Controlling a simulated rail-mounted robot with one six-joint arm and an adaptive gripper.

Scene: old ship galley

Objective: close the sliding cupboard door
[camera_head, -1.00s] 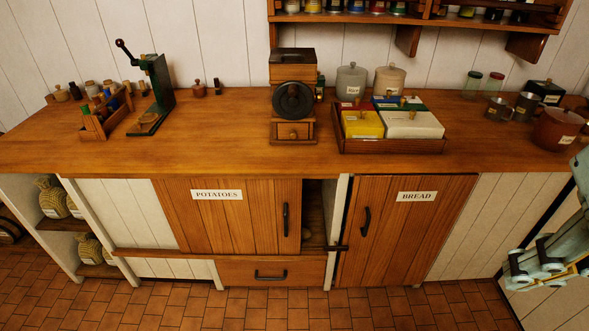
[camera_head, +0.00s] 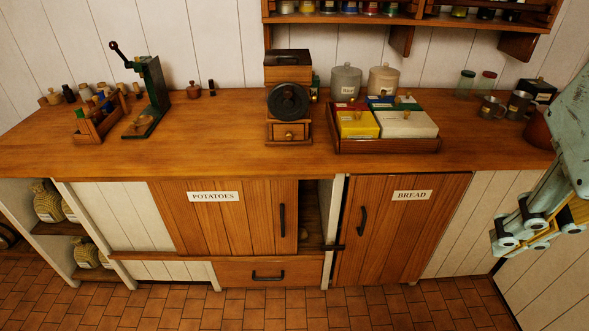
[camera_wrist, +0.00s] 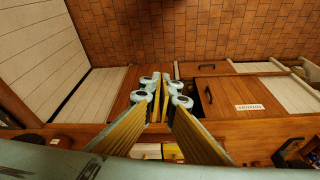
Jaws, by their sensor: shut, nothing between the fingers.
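The brown sliding door labelled POTATOES (camera_head: 228,222) stands partly open, with a dark narrow gap (camera_head: 312,215) between its right edge and the frame post. Its black vertical handle (camera_head: 282,221) is near that right edge. The door also shows upside down in the wrist view (camera_wrist: 238,92), with its handle (camera_wrist: 209,95) beside the dark gap. My gripper (camera_head: 498,240) is at the right of the head view, well away from the door and right of the BREAD door. In the wrist view my gripper (camera_wrist: 165,84) is shut and empty, its fingertips together.
The BREAD door (camera_head: 400,245) is closed, with a dark latch (camera_head: 333,247) at its left edge. A drawer (camera_head: 240,272) lies below the sliding door. The counter (camera_head: 200,158) above holds a grinder (camera_head: 288,100) and a wooden tray (camera_head: 385,146). The tiled floor in front is clear.

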